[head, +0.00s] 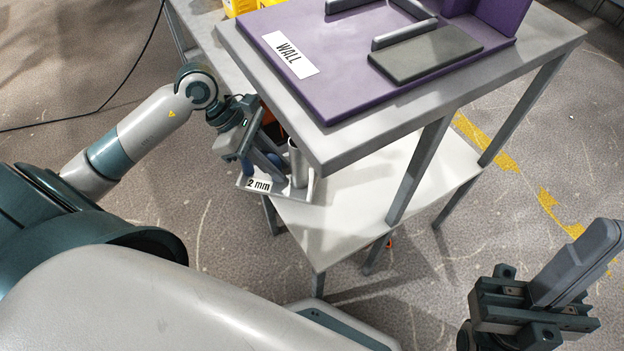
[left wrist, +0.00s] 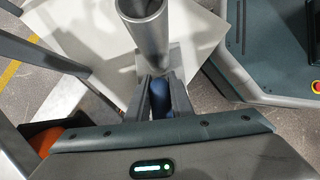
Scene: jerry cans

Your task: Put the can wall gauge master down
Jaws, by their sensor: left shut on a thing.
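The can wall gauge master (head: 299,163) is a grey metal piece with an upright tube and a base plate marked "2 mm". My left gripper (head: 268,165) is shut on it at a blue part beside the tube. In the left wrist view, the tube (left wrist: 145,28) stands just beyond the fingers (left wrist: 160,98), with the blue part between them. The gauge appears over the left corner of the pale lower shelf (head: 350,215); I cannot tell whether it touches. My right gripper (head: 560,285) is at the lower right, away from the tables; its jaw state is unclear.
A grey upper table (head: 350,155) overhangs the lower shelf and carries a purple board (head: 340,95) labelled "WALL", with grey bars and a dark pad. Its legs and near edge are close to my left gripper. The visible lower shelf is bare. An orange thing (left wrist: 45,142) shows beside the gripper.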

